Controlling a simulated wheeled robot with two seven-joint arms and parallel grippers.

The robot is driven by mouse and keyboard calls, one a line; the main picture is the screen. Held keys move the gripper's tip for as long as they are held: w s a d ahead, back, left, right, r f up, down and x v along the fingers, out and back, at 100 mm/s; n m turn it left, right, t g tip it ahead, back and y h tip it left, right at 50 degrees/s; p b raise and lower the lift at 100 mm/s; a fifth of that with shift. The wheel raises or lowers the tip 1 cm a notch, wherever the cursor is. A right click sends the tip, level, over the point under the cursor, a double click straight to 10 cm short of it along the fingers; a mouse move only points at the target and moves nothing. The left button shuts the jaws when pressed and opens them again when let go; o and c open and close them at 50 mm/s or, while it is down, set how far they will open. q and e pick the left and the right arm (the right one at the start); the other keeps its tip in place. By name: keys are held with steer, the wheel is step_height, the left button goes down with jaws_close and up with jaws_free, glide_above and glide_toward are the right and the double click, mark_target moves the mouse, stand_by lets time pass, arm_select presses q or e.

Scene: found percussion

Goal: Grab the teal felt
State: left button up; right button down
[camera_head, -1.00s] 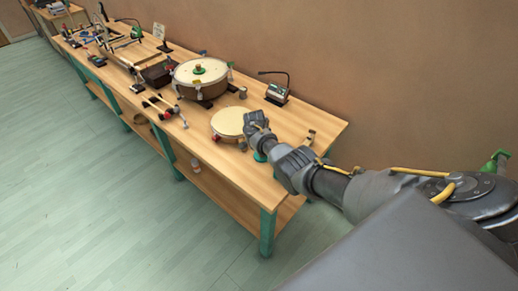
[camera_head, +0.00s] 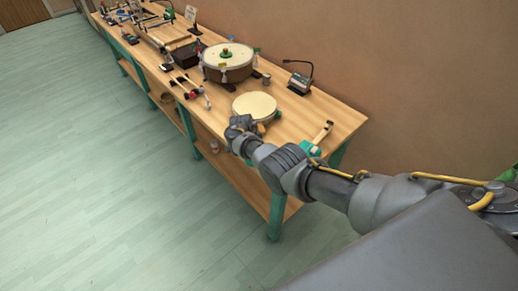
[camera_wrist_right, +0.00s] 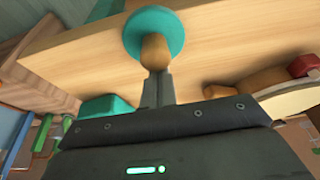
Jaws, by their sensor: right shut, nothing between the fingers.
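The teal felt (camera_wrist_right: 174,38) is a round teal disc with a brown wooden knob (camera_wrist_right: 154,52) in its middle, lying on the light wood table in the right wrist view. My right gripper (camera_wrist_right: 158,76) is shut and empty, its fingertips right at the near side of the knob. I cannot tell whether they touch it. In the head view my right gripper (camera_head: 240,124) is over the table's front edge beside a round cream pad (camera_head: 256,104); I cannot make out the felt there. My left gripper is not in view.
A drum (camera_head: 228,62) stands behind the pad, with mallets (camera_head: 188,86) to its left and a small device (camera_head: 299,84) to its right. A wooden-handled tool (camera_head: 322,132) lies near the table's right end. The wall (camera_head: 400,60) stands close behind.

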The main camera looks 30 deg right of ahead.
steer(key=shift+d, duration=0.15)
steer(key=d, duration=0.2)
steer(key=w+d, duration=0.1)
steer(key=shift+w+d+r+b, duration=0.1)
steer(key=shift+d+r+b, duration=0.1)
steer(key=shift+d+b, duration=0.2)
steer(key=p+v, duration=0.3)
steer(key=v, duration=0.6)
steer(key=shift+a+r+p, duration=0.2)
steer(key=shift+a+p, duration=0.05)
steer(key=shift+p, duration=0.05)
